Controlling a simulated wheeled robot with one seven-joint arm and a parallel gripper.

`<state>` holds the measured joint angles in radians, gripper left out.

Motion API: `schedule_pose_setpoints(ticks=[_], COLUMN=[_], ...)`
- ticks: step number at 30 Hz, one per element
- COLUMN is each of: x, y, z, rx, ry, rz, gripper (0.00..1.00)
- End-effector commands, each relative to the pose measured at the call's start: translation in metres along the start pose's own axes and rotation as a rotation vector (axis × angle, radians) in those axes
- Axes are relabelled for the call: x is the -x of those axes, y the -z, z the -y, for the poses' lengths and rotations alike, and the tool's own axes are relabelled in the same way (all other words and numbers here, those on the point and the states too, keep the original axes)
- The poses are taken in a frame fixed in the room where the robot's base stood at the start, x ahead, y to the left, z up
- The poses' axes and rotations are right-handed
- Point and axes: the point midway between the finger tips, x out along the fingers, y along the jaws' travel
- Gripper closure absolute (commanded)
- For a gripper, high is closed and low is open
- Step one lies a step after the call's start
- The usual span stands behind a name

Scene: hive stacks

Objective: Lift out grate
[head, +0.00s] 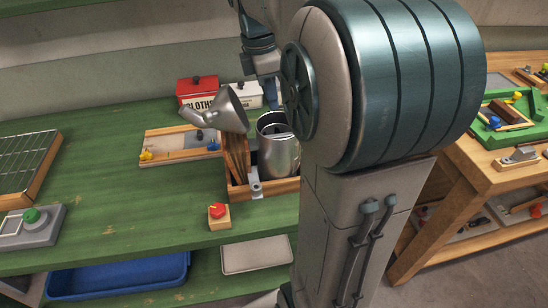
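A wire grate (26,154) lies in a wooden frame at the left edge of the green table, cut off by the picture edge. It is the only grate-like thing I can make out. My gripper (274,101) points down above an open metal can (280,157), far to the right of the wire grate. Something dark shows inside the can's mouth, too small to name. My large arm link hides part of the gripper, and its fingers are too small to tell open from shut. I see nothing clearly held.
A wooden crate (270,188) holds the can and upright wooden pieces; a metal funnel (226,110) is beside them. A red tin (198,92) stands behind. The green table (110,200) is clear at centre left.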

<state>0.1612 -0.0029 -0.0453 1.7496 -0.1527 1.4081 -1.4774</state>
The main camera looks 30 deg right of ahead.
Motion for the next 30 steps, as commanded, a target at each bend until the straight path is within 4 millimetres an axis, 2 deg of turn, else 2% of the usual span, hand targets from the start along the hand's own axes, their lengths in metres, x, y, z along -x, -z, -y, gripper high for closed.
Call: schedule_pose_setpoints(ticks=[3,9,17,24,30], x=[-0.027,-0.061,-0.081,-0.117,-0.124], y=[0.000,0.001,0.001,0.003,0.003], z=[0.001,0.001,0.001,0.003,0.002], rx=[-0.001,-0.002,-0.002,-0.002,-0.002], ry=[0.005,0.002,0.001,0.003,-0.001], rz=[0.000,0.000,-0.001,-0.001,-0.002], gripper=[0.76,0.76,0.76,0.76,0.76])
